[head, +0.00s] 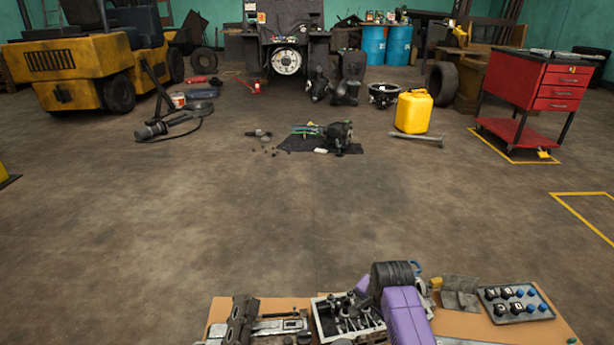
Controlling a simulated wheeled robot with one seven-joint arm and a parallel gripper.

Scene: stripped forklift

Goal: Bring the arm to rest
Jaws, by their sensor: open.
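A purple link (405,315) with a black ribbed joint (394,275) at its upper end rises from the bottom edge, right of centre; it looks like part of my arm. It appears in front of the workbench (480,333) and hides part of its top. No gripper fingers can be made out, and I cannot tell where they are or whether they touch anything.
The bench holds a grey tray of metal parts (345,318), dark metal parts (240,318) and a panel of knobs (515,303). Beyond lies open floor, then a yellow can (413,112), a red tool cart (545,85) and the yellow forklift (75,75).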

